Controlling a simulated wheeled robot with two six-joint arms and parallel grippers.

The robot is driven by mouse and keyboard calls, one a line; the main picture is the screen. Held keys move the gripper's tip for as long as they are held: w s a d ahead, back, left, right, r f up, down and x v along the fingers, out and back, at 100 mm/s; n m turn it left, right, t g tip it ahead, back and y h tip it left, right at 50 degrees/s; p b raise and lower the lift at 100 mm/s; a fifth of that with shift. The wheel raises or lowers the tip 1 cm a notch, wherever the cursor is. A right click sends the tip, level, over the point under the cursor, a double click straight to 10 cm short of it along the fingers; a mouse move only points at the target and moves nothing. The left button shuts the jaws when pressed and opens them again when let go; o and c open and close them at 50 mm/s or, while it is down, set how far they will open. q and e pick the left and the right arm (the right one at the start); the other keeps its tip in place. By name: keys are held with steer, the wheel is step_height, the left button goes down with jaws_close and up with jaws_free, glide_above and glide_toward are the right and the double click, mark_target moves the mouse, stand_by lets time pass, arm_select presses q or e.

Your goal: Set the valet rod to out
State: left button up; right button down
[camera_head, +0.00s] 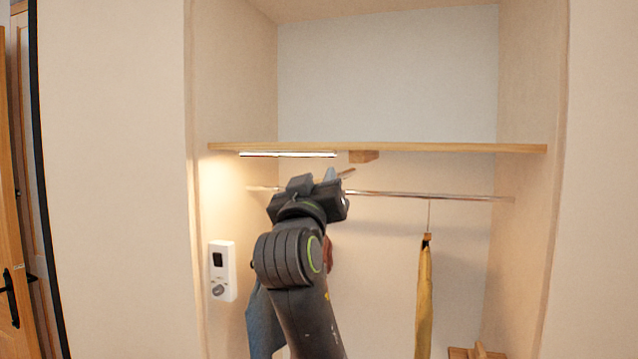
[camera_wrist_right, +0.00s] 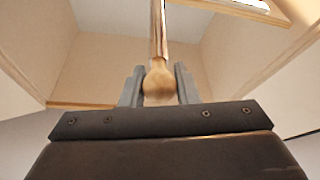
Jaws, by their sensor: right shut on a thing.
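The valet rod (camera_wrist_right: 158,32) is a thin rod with a round wooden knob (camera_wrist_right: 158,84) at its near end. In the right wrist view my right gripper (camera_wrist_right: 159,76) has its two grey fingers closed on either side of the knob. In the head view my right gripper (camera_head: 334,177) is under the shelf, and a short part of the rod (camera_head: 347,172) shows beyond its fingertips. A wooden block (camera_head: 363,157) hangs under the shelf just above. My gripper hides most of the rod in the head view. My left gripper is not in view.
The wooden shelf (camera_head: 430,148) with a lit strip (camera_head: 288,154) runs above my gripper. A hanging rail (camera_head: 400,194) crosses behind it. A yellow garment (camera_head: 424,295) hangs right, a blue one (camera_head: 263,325) lower left. A white control box (camera_head: 222,270) is on the left wall.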

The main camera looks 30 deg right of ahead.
steer(key=c, duration=1.6)
jaws_free()
steer(key=o, duration=0.5)
steer(key=shift+s+a+f+b, duration=0.25)
steer(key=shift+s+a+b, duration=0.05)
steer(key=shift+a+b, duration=0.05)
steer(key=b+v, duration=0.7)
steer(key=v, duration=0.9)
steer(key=shift+s+a, duration=0.15)
steer(key=shift+a, duration=0.05)
